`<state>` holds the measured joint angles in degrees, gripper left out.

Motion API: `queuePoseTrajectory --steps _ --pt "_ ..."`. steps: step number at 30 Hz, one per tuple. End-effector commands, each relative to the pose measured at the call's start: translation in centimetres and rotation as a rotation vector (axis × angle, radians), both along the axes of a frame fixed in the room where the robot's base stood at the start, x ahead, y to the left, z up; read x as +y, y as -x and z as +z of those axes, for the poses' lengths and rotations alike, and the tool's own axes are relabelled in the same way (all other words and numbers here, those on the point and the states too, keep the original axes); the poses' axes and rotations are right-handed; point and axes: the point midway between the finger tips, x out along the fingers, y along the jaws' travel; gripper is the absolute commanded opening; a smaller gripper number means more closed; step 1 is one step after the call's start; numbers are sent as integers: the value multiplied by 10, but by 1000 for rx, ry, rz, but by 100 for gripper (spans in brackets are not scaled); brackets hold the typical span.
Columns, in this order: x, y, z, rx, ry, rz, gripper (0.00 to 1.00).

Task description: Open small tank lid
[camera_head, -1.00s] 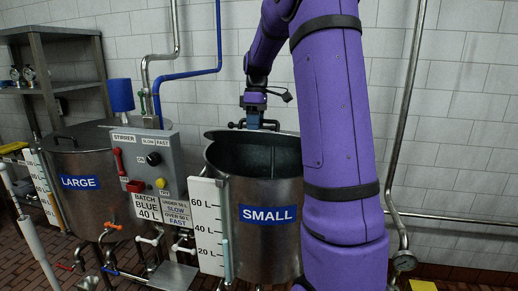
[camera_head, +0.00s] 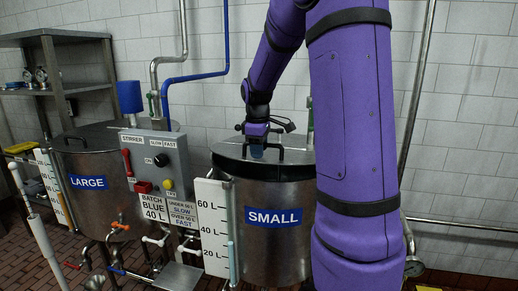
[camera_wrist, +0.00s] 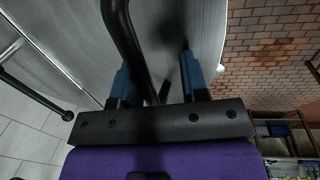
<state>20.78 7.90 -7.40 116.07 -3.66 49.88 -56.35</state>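The small tank (camera_head: 268,235) is a steel cylinder with a blue SMALL label. Its round metal lid (camera_head: 228,152) lies over the top, nearly flat, with a dark band under its front edge; I cannot tell whether that is a gap. A black bar handle (camera_head: 283,151) stands on the lid. My gripper (camera_head: 257,150) points down at this handle. In the wrist view, the two blue fingers of my gripper (camera_wrist: 156,65) are apart, with the black handle (camera_wrist: 122,35) running between them over the grey lid (camera_wrist: 70,30). The fingers do not visibly clamp it.
The control box (camera_head: 158,165) and white level gauge (camera_head: 211,225) stand left of the small tank. The large tank (camera_head: 90,165) is further left. A wall pipe (camera_head: 418,110) runs at the right. My arm hides the small tank's right side.

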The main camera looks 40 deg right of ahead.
Motion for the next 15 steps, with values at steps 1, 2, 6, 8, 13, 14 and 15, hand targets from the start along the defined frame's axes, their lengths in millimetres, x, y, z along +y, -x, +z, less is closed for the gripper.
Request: queuePoseTrajectory --steps 1,2,6,8,13,14,15 --pt "0 0 0 0 0 1 40" --pt "0 0 0 0 0 1 40" --pt "0 0 7 -1 0 0 40" --pt "0 0 10 -1 1 0 40" --pt "0 0 20 0 0 0 40" --pt "0 0 22 0 0 0 40" --pt "0 0 25 -1 0 0 40"
